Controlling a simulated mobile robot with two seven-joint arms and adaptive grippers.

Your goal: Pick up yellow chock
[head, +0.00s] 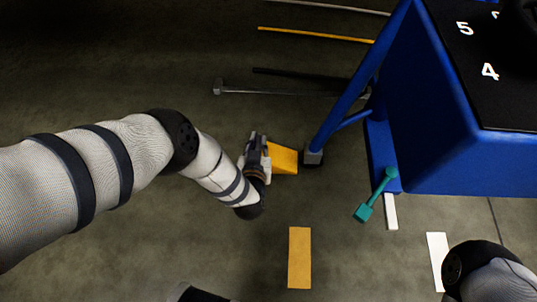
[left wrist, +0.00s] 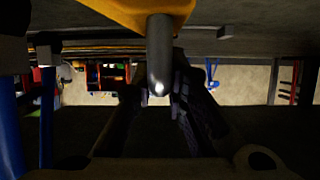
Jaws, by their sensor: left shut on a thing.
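The yellow chock (head: 284,158) is low over or on the grey floor, just left of the foot of the blue stand; I cannot tell whether it touches the floor. My left gripper (head: 257,153) is at the chock's left side and shut on it. In the left wrist view the chock (left wrist: 125,12) fills the top edge, and a grey rounded bar (left wrist: 160,55) runs down from it between the dark fingers of the left gripper (left wrist: 158,92). The fingertips are partly lost in shadow. My right gripper is out of view.
The blue stand (head: 425,150) with a numbered black top stands close on the right. A teal-handled part (head: 377,195) sticks out at its base. A flat yellow floor mark (head: 299,258) lies below. Long bars (head: 280,91) lie behind. The floor at left is clear.

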